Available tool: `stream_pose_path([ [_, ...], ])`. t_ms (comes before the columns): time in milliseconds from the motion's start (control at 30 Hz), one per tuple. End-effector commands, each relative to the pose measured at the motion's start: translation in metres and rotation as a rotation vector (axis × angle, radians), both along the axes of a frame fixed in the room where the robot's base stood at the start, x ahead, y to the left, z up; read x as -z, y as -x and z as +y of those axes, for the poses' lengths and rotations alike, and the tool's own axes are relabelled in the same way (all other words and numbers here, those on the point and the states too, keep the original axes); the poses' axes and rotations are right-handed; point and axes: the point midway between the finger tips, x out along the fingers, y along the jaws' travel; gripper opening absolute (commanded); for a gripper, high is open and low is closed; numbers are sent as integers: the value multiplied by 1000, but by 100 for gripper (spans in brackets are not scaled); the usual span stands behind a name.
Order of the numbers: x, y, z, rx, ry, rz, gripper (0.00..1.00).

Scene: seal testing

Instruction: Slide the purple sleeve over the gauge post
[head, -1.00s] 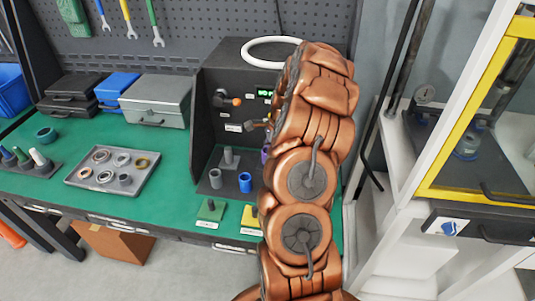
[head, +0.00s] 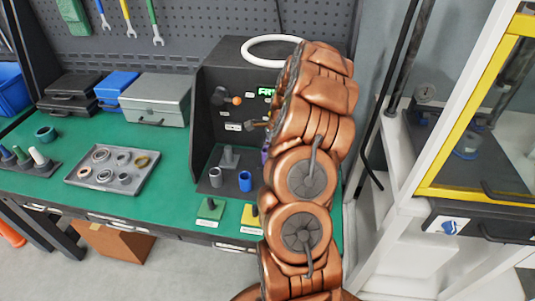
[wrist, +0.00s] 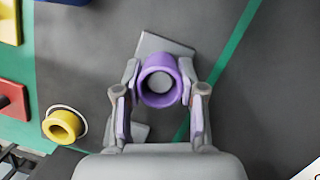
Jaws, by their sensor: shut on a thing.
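My gripper (wrist: 160,100) is shut on the purple sleeve (wrist: 147,94), one finger on each side of it in the wrist view. I look down into the sleeve's open end. A light grey round surface (wrist: 157,84) shows inside the bore, which looks like the top of the gauge post. A grey plate (wrist: 165,43) lies beneath and behind the sleeve. I cannot tell how far the sleeve is down around the post. In the head view only a sliver of purple (head: 265,155) shows beside my arm; the gripper is hidden there.
A yellow sleeve (wrist: 62,126) stands left of my gripper in the wrist view. In the head view, a grey sleeve (head: 215,179), a blue sleeve (head: 245,181) and a grey upright post (head: 228,157) stand left of my arm. A dark panel with a green display (head: 266,91) rises behind.

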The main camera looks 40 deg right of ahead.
Motion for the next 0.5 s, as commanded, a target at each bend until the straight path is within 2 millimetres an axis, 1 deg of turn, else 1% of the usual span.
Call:
stream_pose_path([
  [33,0,0,0,0,-1,1,43],
  [200,0,0,0,0,0,0,60],
  [300,0,0,0,0,0,0,69],
  [500,0,0,0,0,0,0,69],
])
